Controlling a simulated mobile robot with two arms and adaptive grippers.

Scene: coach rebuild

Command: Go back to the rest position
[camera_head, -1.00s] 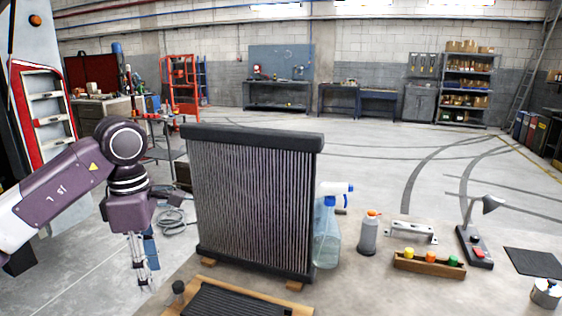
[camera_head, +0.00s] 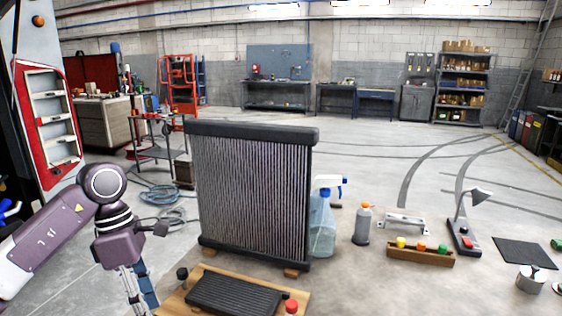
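My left arm comes in from the left edge, with its purple wrist bent downward. My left gripper (camera_head: 136,292) hangs below the wrist, left of the radiator, with its fingers pointing down. The fingertips run to the bottom edge of the picture, so how far apart they are is unclear. A blue piece shows right beside the fingers; I cannot tell whether it belongs to the gripper. My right arm and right gripper are not in view.
A large finned radiator (camera_head: 250,200) stands upright on blocks. Right of it are a spray bottle (camera_head: 322,228), a grey bottle (camera_head: 362,228), a wooden holder with coloured caps (camera_head: 420,256) and a lamp (camera_head: 464,236). A wooden board with a black ribbed pad (camera_head: 234,295) lies in front.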

